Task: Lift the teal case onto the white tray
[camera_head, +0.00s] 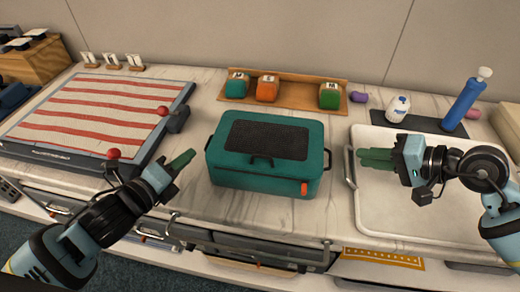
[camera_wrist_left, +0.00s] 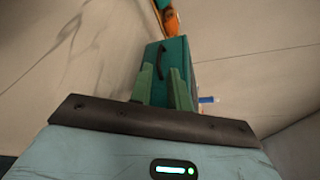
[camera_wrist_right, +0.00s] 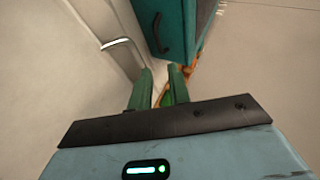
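The teal case (camera_head: 226,168) sits closed and upright on the counter, with a dark panel on its lid and an orange latch in front. My left gripper (camera_head: 186,158) is just left of the case, apart from it. In the left wrist view, its open fingers (camera_wrist_left: 162,80) point at the case's dark end handle (camera_wrist_left: 160,60). My right gripper (camera_head: 364,157) is right of the case, over the left edge of the white tray (camera_head: 400,215). In the right wrist view, its fingers (camera_wrist_right: 160,78) are apart and empty, below the other end handle (camera_wrist_right: 159,33).
A striped board (camera_head: 95,105) with red knobs lies at left. A white bottle (camera_head: 397,108) and a blue cylinder (camera_head: 462,105) stand behind the tray. The tray looks empty.

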